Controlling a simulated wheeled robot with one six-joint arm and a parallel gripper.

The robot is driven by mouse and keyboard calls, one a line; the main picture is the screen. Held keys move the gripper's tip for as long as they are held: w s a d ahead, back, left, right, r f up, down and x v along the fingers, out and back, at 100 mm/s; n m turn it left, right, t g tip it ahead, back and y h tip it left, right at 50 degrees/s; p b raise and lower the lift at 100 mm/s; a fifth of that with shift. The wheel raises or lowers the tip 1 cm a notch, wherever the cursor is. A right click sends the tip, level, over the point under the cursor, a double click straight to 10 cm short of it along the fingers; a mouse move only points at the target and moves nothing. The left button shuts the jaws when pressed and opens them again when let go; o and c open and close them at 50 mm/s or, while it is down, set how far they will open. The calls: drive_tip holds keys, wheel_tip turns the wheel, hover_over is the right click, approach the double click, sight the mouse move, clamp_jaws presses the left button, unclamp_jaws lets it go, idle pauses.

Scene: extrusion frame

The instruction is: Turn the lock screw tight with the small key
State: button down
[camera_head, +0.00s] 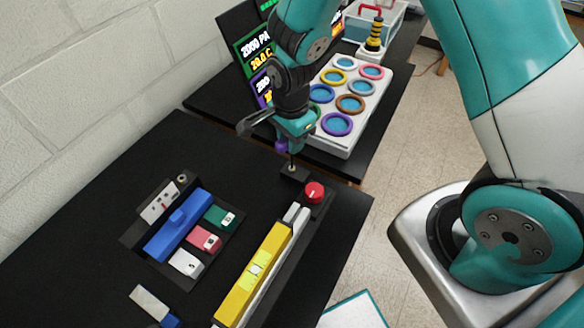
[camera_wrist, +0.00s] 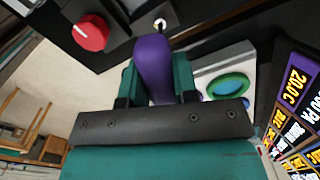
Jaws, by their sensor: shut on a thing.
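My gripper (camera_head: 290,143) is shut on the purple handle of the small key (camera_wrist: 153,68). In the head view the handle is mostly hidden by the teal fingers, and its purple side (camera_head: 281,146) shows at the left. The key's thin shaft points down to a small black block (camera_head: 301,175) with a pale lock screw (camera_head: 292,168) on top. In the wrist view the handle's far end lies close to the screw (camera_wrist: 159,23). I cannot tell whether the key tip sits in the screw.
A red knob (camera_head: 314,192) stands right of the block, near the table's edge. A yellow bar (camera_head: 253,275) lies in front, with a blue-handled fixture (camera_head: 178,226) to its left. Behind is a white tray of coloured rings (camera_head: 349,140). A dark sign board (camera_head: 250,50) stands at back left.

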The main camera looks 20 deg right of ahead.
drive_tip(key=shift+m, duration=0.6)
drive_tip(key=shift+m, duration=0.7)
drive_tip(key=shift+m, duration=0.8)
drive_tip(key=shift+r, duration=0.1)
drive_tip(key=shift+r+p, duration=1.35)
drive_tip(key=shift+r, duration=0.05)
